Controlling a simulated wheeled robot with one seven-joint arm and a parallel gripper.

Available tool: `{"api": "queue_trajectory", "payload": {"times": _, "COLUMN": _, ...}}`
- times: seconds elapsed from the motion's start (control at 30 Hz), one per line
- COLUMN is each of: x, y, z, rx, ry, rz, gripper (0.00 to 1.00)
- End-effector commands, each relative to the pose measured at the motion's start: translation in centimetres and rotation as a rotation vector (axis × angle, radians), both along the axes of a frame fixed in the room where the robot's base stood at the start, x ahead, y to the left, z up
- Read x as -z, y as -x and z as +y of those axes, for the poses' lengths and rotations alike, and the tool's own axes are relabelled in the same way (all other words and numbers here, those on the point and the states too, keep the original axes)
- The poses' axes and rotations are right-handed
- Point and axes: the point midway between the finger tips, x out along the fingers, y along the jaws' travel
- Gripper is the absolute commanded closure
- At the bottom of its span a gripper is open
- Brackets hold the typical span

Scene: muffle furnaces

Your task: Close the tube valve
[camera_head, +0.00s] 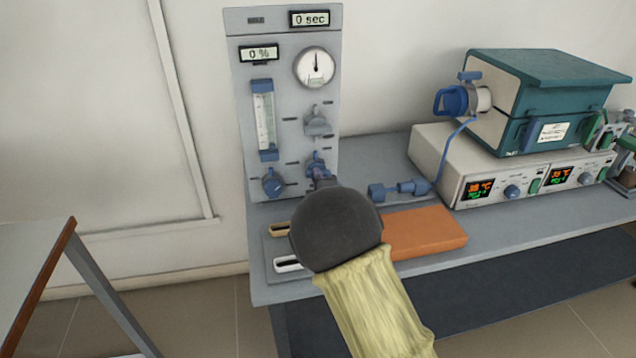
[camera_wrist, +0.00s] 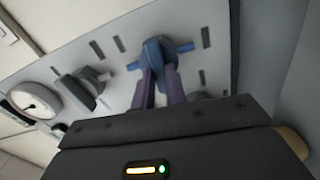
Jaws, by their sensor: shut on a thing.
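The tube valve is most likely the blue valve handle (camera_wrist: 157,50) on the lower part of the grey gas panel (camera_head: 288,90). In the wrist view my gripper (camera_wrist: 158,78) reaches to it, with its two dark fingers shut on the handle. In the head view the blue valve (camera_head: 317,166) shows just above my dark wrist, which hides my fingers there. A grey valve knob (camera_head: 318,122) is above it, and it also shows in the wrist view (camera_wrist: 78,90). A blue knob (camera_head: 273,183) is at the panel's lower left.
The panel carries a round gauge (camera_head: 315,68), a flow tube (camera_head: 264,122) and displays reading 0 % and 0 sec. A teal furnace (camera_head: 550,90) stands on its control box at the right. An orange block (camera_head: 428,232) and blue hose fittings (camera_head: 398,190) lie on the bench.

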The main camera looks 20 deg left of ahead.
Motion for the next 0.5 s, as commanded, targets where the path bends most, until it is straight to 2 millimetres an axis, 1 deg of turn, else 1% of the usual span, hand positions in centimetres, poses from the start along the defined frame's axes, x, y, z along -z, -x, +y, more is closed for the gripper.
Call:
{"api": "queue_trajectory", "payload": {"times": 0.2, "x": 0.2, "y": 0.1, "z": 0.14, "rx": -0.003, "ry": 0.086, "rz": -0.051, "gripper": 1.0}}
{"api": "queue_trajectory", "payload": {"times": 0.5, "x": 0.21, "y": 0.12, "z": 0.17, "rx": -0.004, "ry": 0.122, "rz": -0.071, "gripper": 1.0}}
